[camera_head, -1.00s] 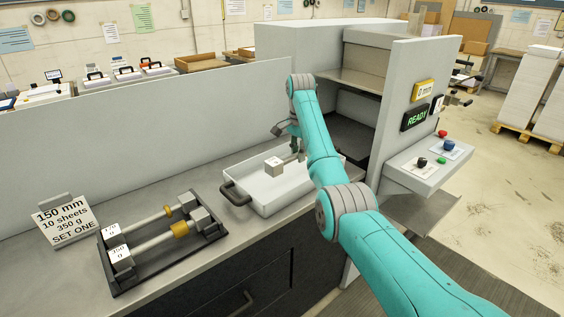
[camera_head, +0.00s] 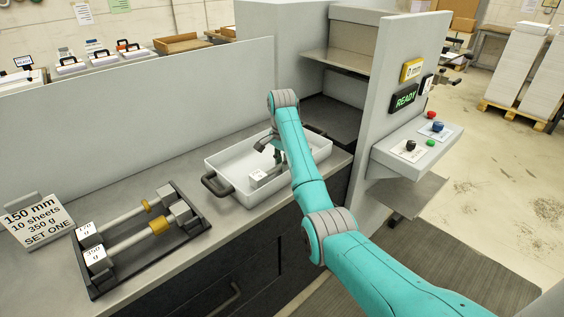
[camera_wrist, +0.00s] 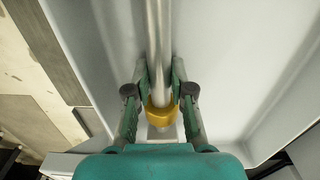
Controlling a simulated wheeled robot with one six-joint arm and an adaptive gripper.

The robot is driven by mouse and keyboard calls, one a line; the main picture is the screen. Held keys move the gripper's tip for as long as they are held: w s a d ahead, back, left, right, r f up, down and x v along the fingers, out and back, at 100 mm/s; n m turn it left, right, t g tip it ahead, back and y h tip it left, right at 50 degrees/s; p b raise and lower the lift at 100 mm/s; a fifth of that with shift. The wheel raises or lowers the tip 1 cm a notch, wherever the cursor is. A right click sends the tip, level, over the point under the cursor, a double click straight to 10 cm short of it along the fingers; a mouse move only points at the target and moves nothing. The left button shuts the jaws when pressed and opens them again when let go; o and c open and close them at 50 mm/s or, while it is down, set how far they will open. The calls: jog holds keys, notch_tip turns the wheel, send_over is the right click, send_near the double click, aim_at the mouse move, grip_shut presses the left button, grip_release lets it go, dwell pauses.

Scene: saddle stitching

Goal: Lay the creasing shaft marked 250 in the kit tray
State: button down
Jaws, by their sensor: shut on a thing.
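My gripper (camera_head: 270,146) is shut on a metal creasing shaft (camera_wrist: 158,50) with a yellow collar (camera_wrist: 162,113). The fingers grip the rod just beyond the collar in the wrist view. The shaft's pale end block (camera_head: 259,178) shows low inside the white kit tray (camera_head: 227,168); its mark is too small to read. The arm hides most of the shaft in the head view. I cannot tell whether the shaft touches the tray floor. The tray has dark handles and stands on the counter.
A dark rack (camera_head: 98,288) at left holds two more shafts, one block (camera_head: 95,256) apparently marked 350 g. A sign (camera_head: 36,220) reads 150 mm, 10 sheets, 350 g, SET ONE. A grey machine panel (camera_head: 407,50) showing READY stands right of the tray.

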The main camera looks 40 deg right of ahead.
dwell(0.3)
jog(key=c, duration=1)
grip_release()
jog(key=shift+f, duration=0.1)
